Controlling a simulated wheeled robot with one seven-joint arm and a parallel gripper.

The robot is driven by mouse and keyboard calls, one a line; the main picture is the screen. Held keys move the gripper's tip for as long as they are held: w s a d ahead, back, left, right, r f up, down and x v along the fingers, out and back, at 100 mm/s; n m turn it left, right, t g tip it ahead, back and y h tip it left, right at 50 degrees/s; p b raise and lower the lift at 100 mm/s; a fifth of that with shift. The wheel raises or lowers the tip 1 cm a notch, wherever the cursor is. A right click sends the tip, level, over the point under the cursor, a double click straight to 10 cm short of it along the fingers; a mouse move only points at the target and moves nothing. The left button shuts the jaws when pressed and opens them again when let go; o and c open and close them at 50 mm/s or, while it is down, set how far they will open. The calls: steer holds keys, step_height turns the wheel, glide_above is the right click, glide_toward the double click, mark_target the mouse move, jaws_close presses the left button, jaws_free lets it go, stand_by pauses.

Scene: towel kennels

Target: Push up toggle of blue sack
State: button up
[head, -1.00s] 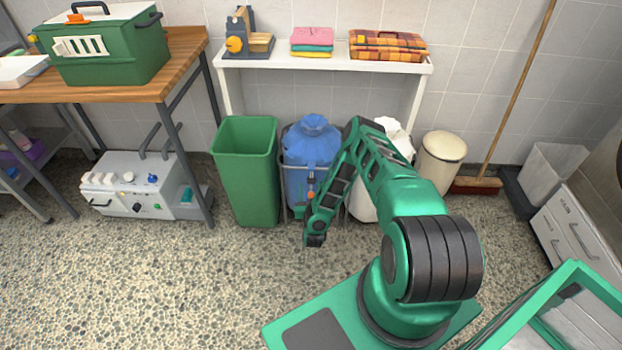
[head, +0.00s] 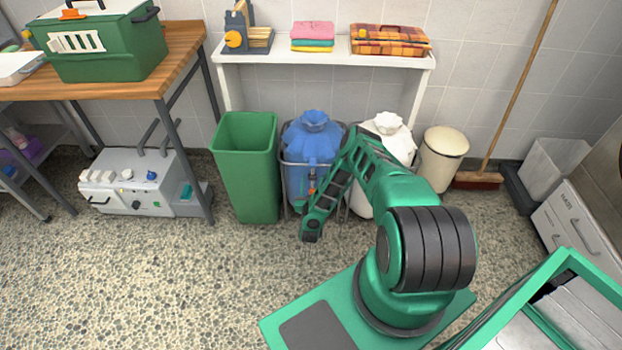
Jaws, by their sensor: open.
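The blue sack (head: 313,140) stands in a metal frame below the white shelf, with its gathered neck on top. A small orange piece (head: 312,191), which looks like its toggle, shows low on the sack's front. My green arm reaches up and folds down in front of the sack's right side. The dark end of my arm, at my gripper (head: 311,232), is just below and in front of the orange piece. The fingers are too small and dark to make out, and I cannot tell whether they touch the toggle. Nothing is visibly held.
A green bin (head: 245,170) stands close left of the sack. A white sack (head: 388,130) is close on the right, partly behind my arm, then a cream bin (head: 441,158). A white shelf (head: 290,63) spans above. The speckled floor (head: 150,280) at front left is clear.

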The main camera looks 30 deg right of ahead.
mark_target(312, 179)
steer(key=shift+x, duration=1.75)
steer(key=shift+c, duration=0.3)
